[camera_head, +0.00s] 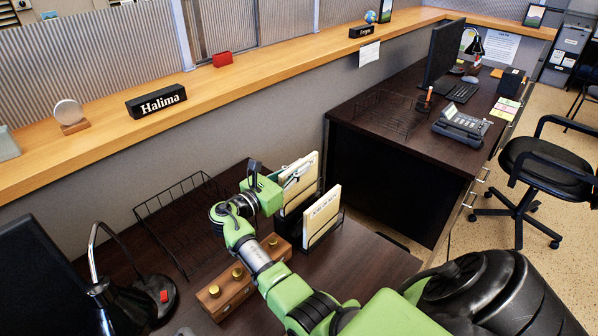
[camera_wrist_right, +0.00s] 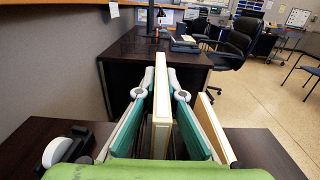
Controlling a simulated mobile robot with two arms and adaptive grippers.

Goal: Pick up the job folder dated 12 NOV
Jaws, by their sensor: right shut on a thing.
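My right gripper (camera_head: 297,170) is at the desk's folder rack (camera_head: 313,244). Its fingers, seen in the wrist view (camera_wrist_right: 161,93), are shut on a cream job folder (camera_wrist_right: 161,122), one on each side. In the head view this folder (camera_head: 309,171) stands upright at the rear of the rack, and its lower part is hidden. I cannot tell whether it still touches the rack. A second cream folder (camera_head: 320,216) leans in the front slot, and also shows in the wrist view (camera_wrist_right: 214,130). Its printed label is too small to read. My left gripper is not in view.
A wooden block with brass knobs (camera_head: 227,288) is beside the rack, under my arm. An empty wire tray (camera_head: 150,215) and a black lamp (camera_head: 95,262) are to the left. A wooden ledge (camera_head: 220,85) runs behind. Another desk (camera_head: 400,135) stands beyond.

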